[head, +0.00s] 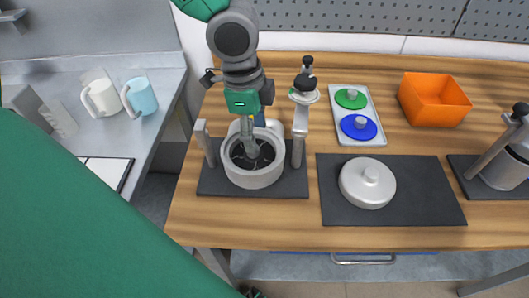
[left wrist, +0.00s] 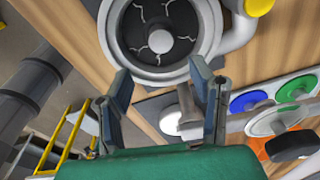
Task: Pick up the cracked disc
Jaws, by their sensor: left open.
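The cracked disc (head: 264,154) is dark with pale, branching cracks. It lies inside the round grey drum (head: 254,179), which stands on a dark mat. In the left wrist view the disc (left wrist: 160,32) shows at the top, inside the drum's pale rim (left wrist: 112,42). My left gripper (head: 251,138) comes down over the drum opening and hides part of the disc in the head view. Its two fingers (left wrist: 160,68) are spread apart with nothing between them, short of the disc in the left wrist view. I do not see my right gripper.
Upright posts flank the drum. A pale lid (head: 367,183) lies on a dark mat (head: 432,190) to the right. A tray (head: 361,91) holds a green disc (head: 344,101) and a blue disc (head: 351,131). An orange bin (head: 434,99) stands behind. Two mugs are on the left counter.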

